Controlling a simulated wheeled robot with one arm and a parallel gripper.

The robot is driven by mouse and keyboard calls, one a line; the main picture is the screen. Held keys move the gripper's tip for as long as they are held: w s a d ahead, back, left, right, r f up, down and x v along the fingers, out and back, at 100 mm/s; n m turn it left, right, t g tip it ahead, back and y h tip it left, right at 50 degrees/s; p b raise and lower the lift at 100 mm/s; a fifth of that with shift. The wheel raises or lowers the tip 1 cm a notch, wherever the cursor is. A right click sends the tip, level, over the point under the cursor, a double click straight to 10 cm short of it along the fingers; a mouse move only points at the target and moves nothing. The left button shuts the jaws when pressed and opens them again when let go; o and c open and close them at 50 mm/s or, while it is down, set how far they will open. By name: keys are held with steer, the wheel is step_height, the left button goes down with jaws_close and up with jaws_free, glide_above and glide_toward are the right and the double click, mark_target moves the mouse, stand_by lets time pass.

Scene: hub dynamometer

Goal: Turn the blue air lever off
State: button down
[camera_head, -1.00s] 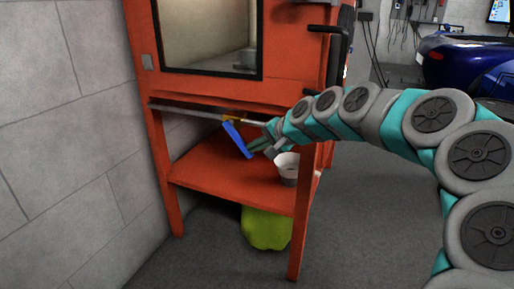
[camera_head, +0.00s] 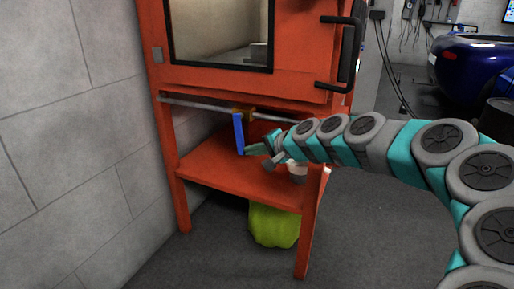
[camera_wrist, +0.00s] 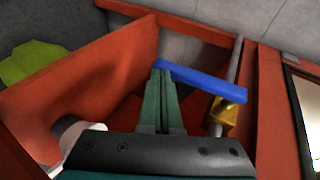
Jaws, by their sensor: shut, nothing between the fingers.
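The blue air lever (camera_head: 239,133) hangs nearly straight down from a brass valve (camera_head: 243,113) on the grey pipe, roughly crosswise to the pipe. My gripper (camera_head: 250,150) is shut and empty at the lever's lower end, on its right side. In the wrist view the blue lever (camera_wrist: 205,83) runs from the brass valve (camera_wrist: 222,117) to just by the tips of my gripper (camera_wrist: 163,74). The fingertips look to be touching the lever or very close to it; I cannot tell which.
The grey pipe (camera_head: 200,105) runs along the orange cabinet (camera_head: 300,78) above an orange shelf (camera_head: 230,177). A white cup (camera_head: 297,170) stands on the shelf, partly behind my arm. A green bag (camera_head: 273,226) lies on the floor below. A block wall is at left.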

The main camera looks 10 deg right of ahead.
steer(key=shift+w+a+f, duration=0.25)
steer(key=shift+w+a, duration=0.1)
steer(key=shift+a, duration=0.1)
steer(key=shift+f, duration=0.1)
stand_by(0.4)
steer(key=s+d, duration=0.9)
steer(key=s, duration=0.1)
steer(key=shift+s+d, duration=0.15)
steer(key=shift+d, duration=0.05)
stand_by(0.4)
